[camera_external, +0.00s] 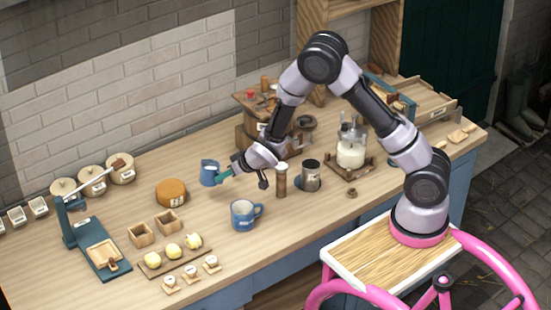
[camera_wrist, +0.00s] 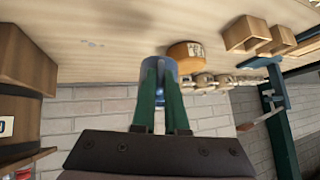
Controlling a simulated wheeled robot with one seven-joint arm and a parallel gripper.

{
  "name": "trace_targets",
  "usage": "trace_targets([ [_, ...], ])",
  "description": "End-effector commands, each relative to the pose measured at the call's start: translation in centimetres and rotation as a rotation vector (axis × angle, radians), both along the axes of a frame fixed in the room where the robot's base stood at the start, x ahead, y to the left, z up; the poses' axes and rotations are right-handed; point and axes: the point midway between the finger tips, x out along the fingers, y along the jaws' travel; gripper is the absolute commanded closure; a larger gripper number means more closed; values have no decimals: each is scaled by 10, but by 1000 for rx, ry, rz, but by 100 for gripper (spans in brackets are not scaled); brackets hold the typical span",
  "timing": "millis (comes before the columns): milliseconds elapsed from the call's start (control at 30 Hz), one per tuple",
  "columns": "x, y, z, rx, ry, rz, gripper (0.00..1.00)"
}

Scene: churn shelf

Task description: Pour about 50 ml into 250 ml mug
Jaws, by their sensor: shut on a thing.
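A small blue pitcher (camera_external: 208,174) is in my gripper (camera_external: 224,173), whose green fingers are shut on it. In the wrist view the pitcher (camera_wrist: 159,66) shows between and beyond the fingers (camera_wrist: 162,85), which hide much of it. It looks upright; I cannot tell whether its base touches the counter. Its contents are not visible. A larger blue mug (camera_external: 242,216) with a pale mark stands upright on the counter, in front and to the right of the pitcher, apart from it. The mug's handle points right. The mug is not seen in the wrist view.
An orange-brown round block (camera_external: 171,193) is left of the pitcher. A wooden cylinder (camera_external: 281,181) and a dark metal cup (camera_external: 311,174) stand to the right. Wooden boxes (camera_external: 168,222) and a tray of yellow pieces (camera_external: 152,266) lie front left. Brick wall (camera_external: 120,80) is behind.

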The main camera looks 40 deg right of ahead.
Motion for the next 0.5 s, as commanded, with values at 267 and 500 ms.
trace_targets([
  [267, -50, 33, -13, -22, 0, 36, 100],
  [500, -86, 52, -21, -37, -2, 50, 100],
])
